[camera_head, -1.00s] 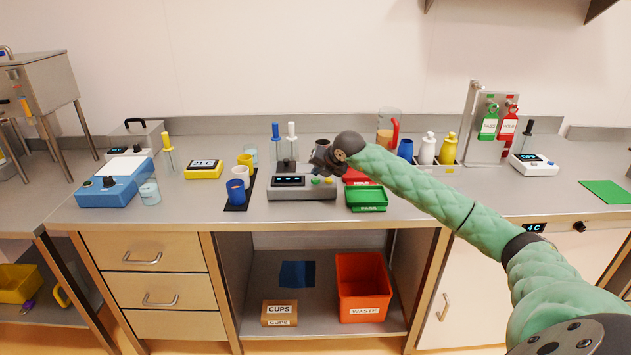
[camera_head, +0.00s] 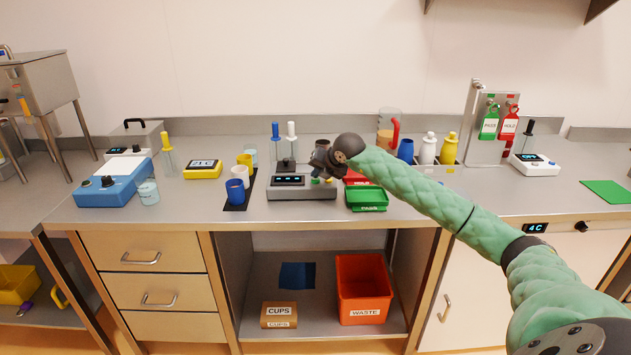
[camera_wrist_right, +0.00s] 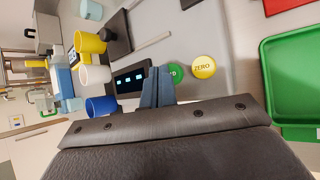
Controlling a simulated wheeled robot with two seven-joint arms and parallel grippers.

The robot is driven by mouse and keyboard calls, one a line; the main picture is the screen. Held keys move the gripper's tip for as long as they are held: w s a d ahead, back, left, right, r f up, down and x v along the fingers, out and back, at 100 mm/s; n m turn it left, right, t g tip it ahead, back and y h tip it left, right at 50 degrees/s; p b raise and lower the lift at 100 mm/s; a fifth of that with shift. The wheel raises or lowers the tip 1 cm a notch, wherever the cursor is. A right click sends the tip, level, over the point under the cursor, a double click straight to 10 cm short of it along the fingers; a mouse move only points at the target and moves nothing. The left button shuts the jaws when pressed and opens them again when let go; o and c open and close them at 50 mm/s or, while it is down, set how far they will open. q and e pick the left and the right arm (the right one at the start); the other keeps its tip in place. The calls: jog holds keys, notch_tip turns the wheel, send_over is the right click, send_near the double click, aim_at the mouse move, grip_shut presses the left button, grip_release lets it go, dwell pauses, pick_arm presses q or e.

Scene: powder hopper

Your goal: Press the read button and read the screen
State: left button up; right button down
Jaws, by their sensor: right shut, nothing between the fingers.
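The grey device (camera_head: 300,193) stands on the bench with a dark screen (camera_head: 288,181) at its front left. The screen (camera_wrist_right: 130,78) shows pale blue marks in the right wrist view, too small to read surely. A green button (camera_wrist_right: 175,71), its label partly covered, sits beside a yellow button marked ZERO (camera_wrist_right: 203,67). My right gripper (camera_head: 317,173) is shut and empty, pointing down over the device. In the right wrist view its fingertips (camera_wrist_right: 158,72) overlap the green button's edge; I cannot tell whether they touch it. My left gripper is not in view.
A green tray (camera_head: 367,208) stands right of the device, a red tray (camera_head: 357,181) behind it. Blue (camera_head: 235,197), white and yellow cups stand to the left on a dark mat (camera_head: 242,206). Bottles stand further right.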

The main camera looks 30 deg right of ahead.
jog(key=shift+f, duration=0.15)
pick_arm(q)
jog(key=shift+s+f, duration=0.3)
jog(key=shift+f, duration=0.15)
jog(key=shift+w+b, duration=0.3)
jog(key=shift+b, duration=0.05)
pick_arm(e)
jog(key=shift+f, duration=0.15)
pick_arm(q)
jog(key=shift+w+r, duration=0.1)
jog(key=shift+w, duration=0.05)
pick_arm(e)
jog(key=shift+r, duration=0.8)
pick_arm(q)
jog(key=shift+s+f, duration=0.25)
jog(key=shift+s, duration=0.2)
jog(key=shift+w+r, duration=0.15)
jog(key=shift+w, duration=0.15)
pick_arm(e)
jog(key=shift+r, duration=0.15)
